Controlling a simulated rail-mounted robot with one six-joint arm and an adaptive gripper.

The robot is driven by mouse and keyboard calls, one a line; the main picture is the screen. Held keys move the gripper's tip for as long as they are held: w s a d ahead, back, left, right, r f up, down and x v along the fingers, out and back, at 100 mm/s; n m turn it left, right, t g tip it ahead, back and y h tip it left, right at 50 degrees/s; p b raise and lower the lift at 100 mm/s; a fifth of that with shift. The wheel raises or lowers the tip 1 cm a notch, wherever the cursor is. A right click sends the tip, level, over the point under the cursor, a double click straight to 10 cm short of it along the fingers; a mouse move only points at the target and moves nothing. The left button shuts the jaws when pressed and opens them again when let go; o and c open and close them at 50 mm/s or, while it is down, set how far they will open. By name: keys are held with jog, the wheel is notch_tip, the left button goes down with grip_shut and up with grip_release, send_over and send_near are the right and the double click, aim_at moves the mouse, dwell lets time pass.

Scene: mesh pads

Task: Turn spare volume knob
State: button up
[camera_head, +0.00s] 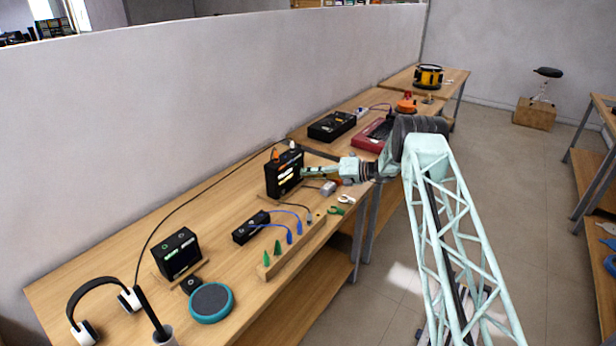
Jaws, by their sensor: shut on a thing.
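A black box (279,180) with pale lit patches on its front stands upright near the far end of the near bench. My arm reaches in from the right, and my gripper (304,172) is at the front face of this box. The gripper is shut on a small part there, which fits the spare volume knob. The knob itself is hidden by the fingers and too small to make out, so its angle cannot be told.
A second black box (176,252), a teal-rimmed round speaker (211,303) and headphones (82,318) stand nearer on the bench. A black power strip (250,228), blue cables (290,225) and a wooden rail (292,248) lie in front. A grey block (328,188) lies below my gripper.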

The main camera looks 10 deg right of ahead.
jog(key=shift+f+m+y+b, duration=0.25)
jog(key=shift+m+y+b, duration=0.35)
jog(key=shift+m+b, duration=0.45)
jog(key=shift+m, duration=0.55)
jog(key=shift+r+y, duration=0.1)
jog(key=shift+y, duration=0.2)
jog(key=o, duration=0.8)
jog(key=shift+o, duration=0.2)
jog(key=shift+d, duration=0.2)
jog(key=shift+v, duration=5.85)
jog(key=shift+r, duration=0.1)
